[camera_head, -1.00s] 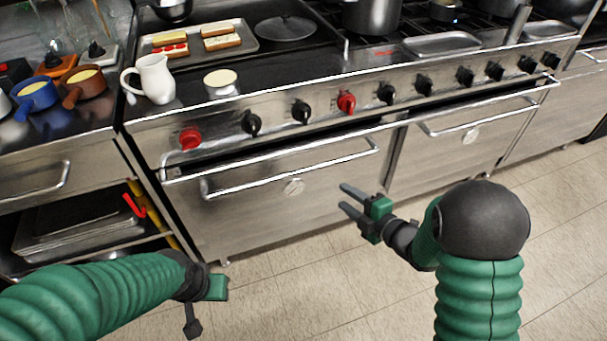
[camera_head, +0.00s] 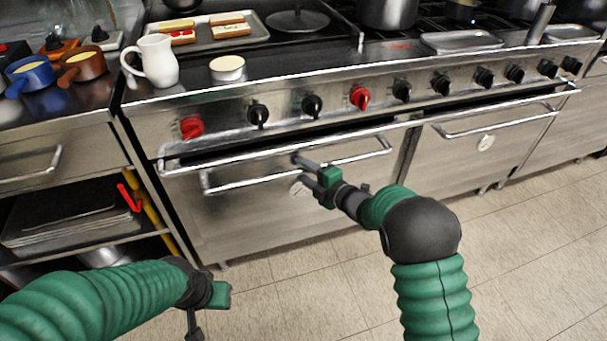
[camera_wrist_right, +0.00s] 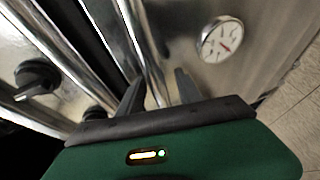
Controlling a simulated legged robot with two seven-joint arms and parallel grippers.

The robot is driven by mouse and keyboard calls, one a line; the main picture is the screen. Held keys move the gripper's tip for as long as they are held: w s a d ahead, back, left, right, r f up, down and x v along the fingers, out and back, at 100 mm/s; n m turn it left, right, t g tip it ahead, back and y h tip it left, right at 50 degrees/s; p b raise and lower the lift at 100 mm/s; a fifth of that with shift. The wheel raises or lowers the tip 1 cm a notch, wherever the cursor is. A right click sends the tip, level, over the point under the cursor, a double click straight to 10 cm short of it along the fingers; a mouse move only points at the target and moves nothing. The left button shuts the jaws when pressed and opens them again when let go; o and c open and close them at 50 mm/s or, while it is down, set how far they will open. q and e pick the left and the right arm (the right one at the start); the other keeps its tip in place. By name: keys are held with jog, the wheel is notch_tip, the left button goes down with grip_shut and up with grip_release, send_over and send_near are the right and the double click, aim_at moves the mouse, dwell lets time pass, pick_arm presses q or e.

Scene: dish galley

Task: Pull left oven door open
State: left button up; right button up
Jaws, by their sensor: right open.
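The left oven door (camera_head: 240,225) is a steel panel under the range front, and it is shut. Its long bar handle (camera_head: 360,157) runs across its upper part. My right gripper (camera_head: 303,170) is open at the middle of this handle, level with the bar. In the right wrist view, the handle bar (camera_wrist_right: 138,40) runs between the two spread fingers (camera_wrist_right: 158,92), not clamped. A round dial gauge (camera_wrist_right: 222,40) on the door is beside the fingers. My left gripper (camera_head: 206,308) is low at the left, away from the door; its jaws are unclear.
A long rail (camera_head: 290,146) runs above the door handle, below red and black knobs (camera_head: 361,97). A white pitcher (camera_head: 157,62) stands on the range top. An open shelf with trays (camera_head: 70,222) is at the left. The tiled floor (camera_head: 525,235) is clear.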

jog(key=shift+w+a, duration=0.15)
jog(key=shift+a, duration=0.05)
jog(key=shift+d, duration=0.2)
jog(key=shift+c, duration=0.5)
jog(key=c, duration=0.7)
grip_shut()
jog(key=shift+a+f, duration=0.15)
jog(key=shift+f, duration=0.05)
